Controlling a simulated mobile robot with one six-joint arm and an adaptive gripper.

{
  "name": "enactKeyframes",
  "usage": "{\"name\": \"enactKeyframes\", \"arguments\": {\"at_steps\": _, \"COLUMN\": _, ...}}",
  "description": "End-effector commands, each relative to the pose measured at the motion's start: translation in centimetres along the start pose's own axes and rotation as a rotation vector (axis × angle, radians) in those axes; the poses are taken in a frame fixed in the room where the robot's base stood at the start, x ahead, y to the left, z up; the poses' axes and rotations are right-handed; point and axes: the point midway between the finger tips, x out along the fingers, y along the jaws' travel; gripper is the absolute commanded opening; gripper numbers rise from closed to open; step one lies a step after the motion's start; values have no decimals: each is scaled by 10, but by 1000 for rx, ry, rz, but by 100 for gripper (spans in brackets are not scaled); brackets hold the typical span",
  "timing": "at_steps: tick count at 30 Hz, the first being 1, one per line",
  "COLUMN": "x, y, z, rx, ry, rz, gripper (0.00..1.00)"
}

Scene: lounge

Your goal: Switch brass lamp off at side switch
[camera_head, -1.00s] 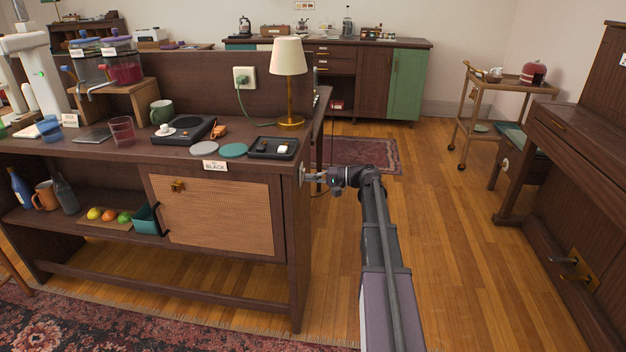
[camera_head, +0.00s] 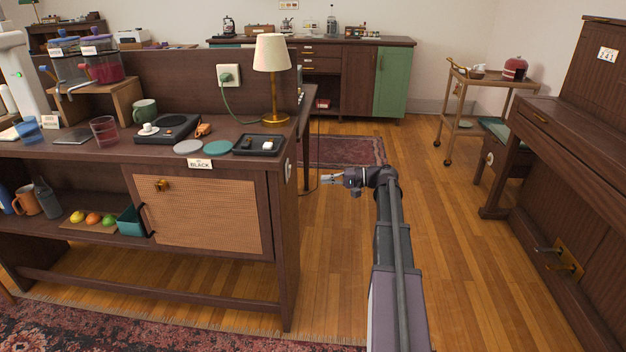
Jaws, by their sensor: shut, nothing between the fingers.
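The brass lamp (camera_head: 273,100) with its cream shade (camera_head: 271,53) stands upright at the right end of the sideboard top. I cannot tell for sure whether it is lit. A pale switch plate (camera_head: 288,170) is on the sideboard's right end face, seen nearly edge-on, so its rocker position is unclear. My gripper (camera_head: 325,179) is shut and empty. It points left at about the plate's height, with a visible gap between its fingertips and the plate.
The sideboard (camera_head: 285,240) fills the left side. A black tray (camera_head: 258,145) with small items lies by the lamp base. A green cord (camera_head: 230,105) runs from a wall socket (camera_head: 229,75). Open wood floor (camera_head: 440,230) lies right of the sideboard, with a piano (camera_head: 560,130) beyond.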

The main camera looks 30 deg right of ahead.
Motion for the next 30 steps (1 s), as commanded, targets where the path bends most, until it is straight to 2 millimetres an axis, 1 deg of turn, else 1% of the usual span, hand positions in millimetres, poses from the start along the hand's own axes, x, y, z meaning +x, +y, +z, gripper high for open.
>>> {"name": "enactKeyframes", "arguments": {"at_steps": 1, "x": -9, "y": 3, "z": -1, "rx": 0, "ry": 1, "rz": 0, "gripper": 0}}
{"name": "enactKeyframes", "arguments": {"at_steps": 4, "x": -22, "y": 7, "z": 0, "rx": 0, "ry": 1, "rz": 0, "gripper": 0}}
{"name": "enactKeyframes", "arguments": {"at_steps": 10, "x": -38, "y": 10, "z": 0, "rx": 0, "ry": -1, "rz": 0, "gripper": 0}}
{"name": "enactKeyframes", "arguments": {"at_steps": 15, "x": -42, "y": 11, "z": 0, "rx": 0, "ry": -1, "rz": 0, "gripper": 0}}
{"name": "enactKeyframes", "arguments": {"at_steps": 30, "x": -41, "y": 11, "z": 0, "rx": 0, "ry": -2, "rz": 0, "gripper": 0}}
